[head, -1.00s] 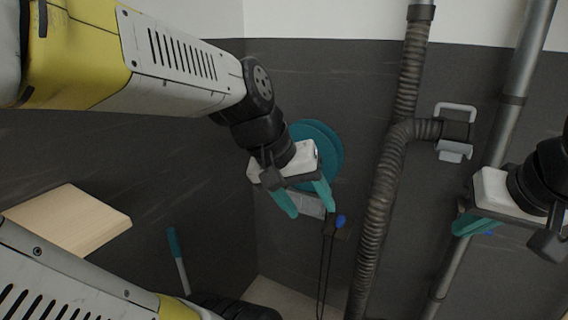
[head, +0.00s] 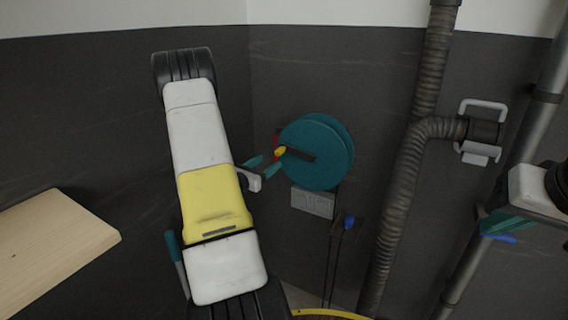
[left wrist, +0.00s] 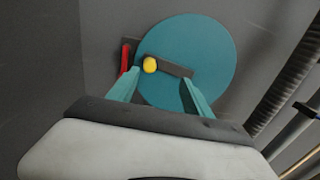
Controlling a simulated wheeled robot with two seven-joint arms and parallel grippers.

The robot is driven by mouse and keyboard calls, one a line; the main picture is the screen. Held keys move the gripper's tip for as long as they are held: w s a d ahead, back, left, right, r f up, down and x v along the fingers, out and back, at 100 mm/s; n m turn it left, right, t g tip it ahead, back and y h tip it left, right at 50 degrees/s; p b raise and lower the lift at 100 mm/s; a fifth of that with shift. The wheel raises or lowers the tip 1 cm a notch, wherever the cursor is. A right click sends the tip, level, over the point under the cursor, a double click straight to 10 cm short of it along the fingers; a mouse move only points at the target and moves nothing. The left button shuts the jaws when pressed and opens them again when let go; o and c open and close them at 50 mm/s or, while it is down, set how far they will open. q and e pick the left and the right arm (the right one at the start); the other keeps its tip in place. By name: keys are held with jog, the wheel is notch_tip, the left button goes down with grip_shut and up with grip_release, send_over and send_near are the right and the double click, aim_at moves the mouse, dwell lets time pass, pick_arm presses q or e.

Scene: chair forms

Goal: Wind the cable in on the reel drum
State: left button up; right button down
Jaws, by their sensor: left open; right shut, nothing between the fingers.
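The teal reel drum (head: 325,150) is mounted on the dark wall near the corner. A dark crank arm (head: 298,154) with a yellow knob (head: 280,151) lies across its face. The drum (left wrist: 205,40), crank and yellow knob (left wrist: 150,65) also show in the left wrist view. My left gripper (head: 263,167) is open with teal fingers, just left of the drum. In the wrist view its fingertips (left wrist: 160,85) stand either side of the knob and crank, apart from the knob. Dark cable (head: 331,265) hangs below the drum. My right gripper (head: 492,222) is shut at the right.
A red part (head: 277,142) sits beside the drum. A grey box (head: 313,202) is below it, and a blue piece (head: 349,221) hangs near the cable. A ribbed hose (head: 402,190) runs down at the right, and a wooden shelf (head: 50,250) juts out at left.

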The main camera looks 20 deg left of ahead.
aim_at(277, 154)
pick_arm(q)
jog(key=shift+n+y, duration=0.5)
jog(key=w, duration=0.7)
jog(key=w+f, duration=0.1)
jog(key=w, duration=0.3)
jog(key=shift+w+a, duration=0.3)
jog(key=c, duration=1.1)
jog(key=shift+c, duration=0.2)
jog(key=o, duration=0.6)
jog(key=shift+c, duration=0.2)
